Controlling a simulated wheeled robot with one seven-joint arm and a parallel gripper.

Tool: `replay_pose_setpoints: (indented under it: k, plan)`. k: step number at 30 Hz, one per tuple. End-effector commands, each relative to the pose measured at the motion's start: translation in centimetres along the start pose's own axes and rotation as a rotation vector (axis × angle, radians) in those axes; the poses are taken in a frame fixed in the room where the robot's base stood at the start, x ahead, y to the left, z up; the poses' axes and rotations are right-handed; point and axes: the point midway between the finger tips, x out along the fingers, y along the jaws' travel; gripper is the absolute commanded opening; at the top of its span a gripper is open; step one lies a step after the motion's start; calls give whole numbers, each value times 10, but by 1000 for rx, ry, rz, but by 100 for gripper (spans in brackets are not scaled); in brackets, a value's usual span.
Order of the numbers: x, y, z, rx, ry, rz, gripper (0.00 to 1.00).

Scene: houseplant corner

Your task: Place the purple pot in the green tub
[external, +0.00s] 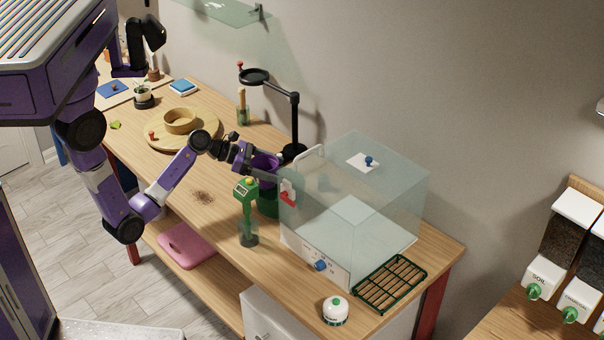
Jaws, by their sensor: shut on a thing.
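The purple pot (264,161) shows around the end of my arm, partly hidden by it. My gripper (268,174) is shut on the pot. The green tub (268,207) stands on the wooden bench just below the pot in the picture. A green meter in front hides the tub's left part. The tub's inside is hidden, and I cannot tell whether the pot is above its opening or partly inside it.
The green meter (246,196) stands in a clear cup, close to the tub. A clear glass case (352,205) is close on the right, and a black magnifier stand (294,120) is behind.

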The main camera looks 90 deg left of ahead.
Motion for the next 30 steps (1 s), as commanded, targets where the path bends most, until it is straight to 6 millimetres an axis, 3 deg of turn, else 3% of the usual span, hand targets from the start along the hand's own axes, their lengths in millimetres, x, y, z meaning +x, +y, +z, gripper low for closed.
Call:
replay_pose_setpoints:
  k: [11,12,15,26,30]
  plan:
    - [3,0,-7,0,0,0,37]
    - [3,0,-7,0,0,0,84]
    - [3,0,-7,0,0,0,100]
    - [0,1,1,4,-2,2,100]
    - [-20,1,4,0,-1,3,100]
